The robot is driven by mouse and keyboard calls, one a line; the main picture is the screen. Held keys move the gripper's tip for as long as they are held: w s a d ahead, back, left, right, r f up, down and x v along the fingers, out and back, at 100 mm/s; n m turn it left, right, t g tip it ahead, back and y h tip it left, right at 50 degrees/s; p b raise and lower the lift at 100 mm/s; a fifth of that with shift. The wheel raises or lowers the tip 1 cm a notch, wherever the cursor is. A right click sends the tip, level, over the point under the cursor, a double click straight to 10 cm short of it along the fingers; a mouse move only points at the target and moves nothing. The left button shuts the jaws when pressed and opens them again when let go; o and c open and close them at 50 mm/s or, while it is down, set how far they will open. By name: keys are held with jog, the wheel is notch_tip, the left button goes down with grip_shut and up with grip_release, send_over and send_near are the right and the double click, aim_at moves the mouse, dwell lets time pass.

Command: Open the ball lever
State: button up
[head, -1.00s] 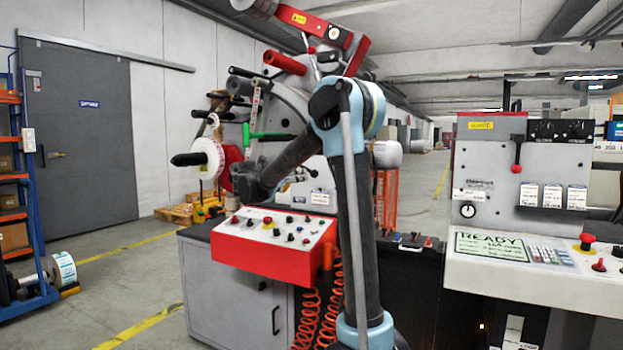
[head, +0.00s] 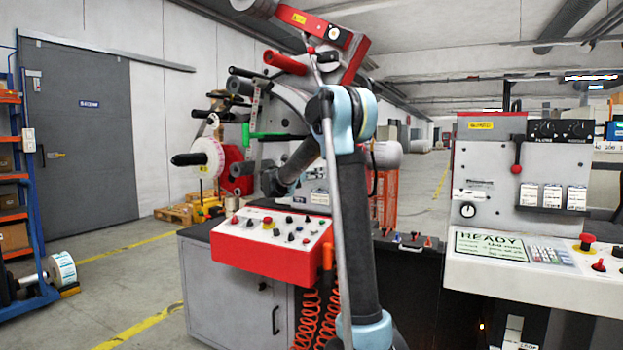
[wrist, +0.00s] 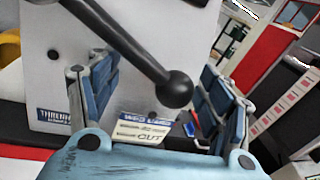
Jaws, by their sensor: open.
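In the wrist view a black ball (wrist: 174,89) sits on the end of a dark lever rod (wrist: 118,35). The rod slants down to the right across a pale grey panel (wrist: 60,25). My gripper (wrist: 155,72) is open, with one blue-and-grey finger on each side of the ball in the picture. The ball appears nearer the right finger, and no finger visibly touches it. I cannot tell whether it lies at fingertip depth. In the head view my arm covers much of that area, and I cannot make out the gripper or this lever clearly.
A small label plate (wrist: 140,131) is below the ball. In the head view a red control box (head: 270,240) with knobs stands in front of the rewinder. The machine at right has a red-ball lever (head: 516,168) and a ready screen (head: 490,245). Floor at left is open.

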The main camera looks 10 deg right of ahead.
jog(key=c, duration=1.6)
jog(key=shift+r, duration=0.1)
jog(key=shift+d+r, duration=0.1)
jog(key=shift+c, duration=0.2)
